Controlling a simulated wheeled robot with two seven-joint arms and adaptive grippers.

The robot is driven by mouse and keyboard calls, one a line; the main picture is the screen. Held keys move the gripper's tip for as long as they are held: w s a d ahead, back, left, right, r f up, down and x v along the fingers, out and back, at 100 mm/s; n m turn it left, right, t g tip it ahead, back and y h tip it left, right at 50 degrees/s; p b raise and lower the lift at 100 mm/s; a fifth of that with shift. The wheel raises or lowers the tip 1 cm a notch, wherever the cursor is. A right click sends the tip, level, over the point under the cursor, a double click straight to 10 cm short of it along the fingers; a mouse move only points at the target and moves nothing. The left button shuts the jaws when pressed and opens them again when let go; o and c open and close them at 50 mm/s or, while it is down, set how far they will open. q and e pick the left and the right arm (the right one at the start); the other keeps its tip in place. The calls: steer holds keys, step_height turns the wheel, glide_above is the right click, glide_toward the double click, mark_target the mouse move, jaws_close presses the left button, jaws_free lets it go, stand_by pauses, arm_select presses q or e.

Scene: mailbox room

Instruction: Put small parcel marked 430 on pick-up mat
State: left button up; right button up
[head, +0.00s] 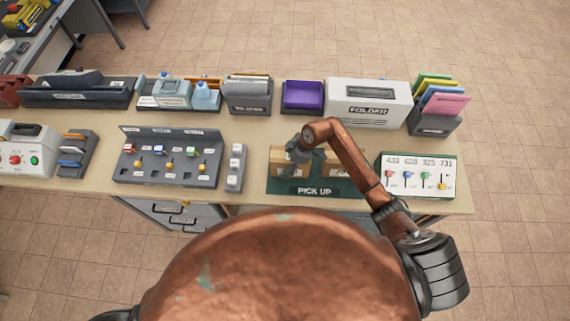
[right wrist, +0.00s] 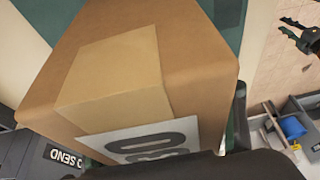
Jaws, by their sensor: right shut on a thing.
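The dark green pick-up mat (head: 315,188) lies at the front of the table, with "PICK UP" on its front edge. Two small brown parcels show at the mat, a left one (head: 277,160) and a right one (head: 345,168). My right gripper (head: 298,157) is over the left parcel and shut on it. In the right wrist view the held parcel (right wrist: 170,60) fills the middle, with tan tape and a white label partly cut off, showing a "0". Its full number is hidden. I cannot tell whether it touches the mat. My left gripper (right wrist: 294,32) hangs open and empty over the floor.
A white sign board (head: 418,175) with numbers and coloured flags stands right of the mat. A grey key panel (head: 170,158) and a small grey block (head: 235,168) stand left. A folder box (head: 368,102) and a purple tray (head: 302,97) stand behind.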

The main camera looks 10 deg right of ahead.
steer(key=o, duration=1.6)
steer(key=shift+r, duration=0.1)
steer(key=v, duration=1.2)
steer(key=shift+b, duration=0.35)
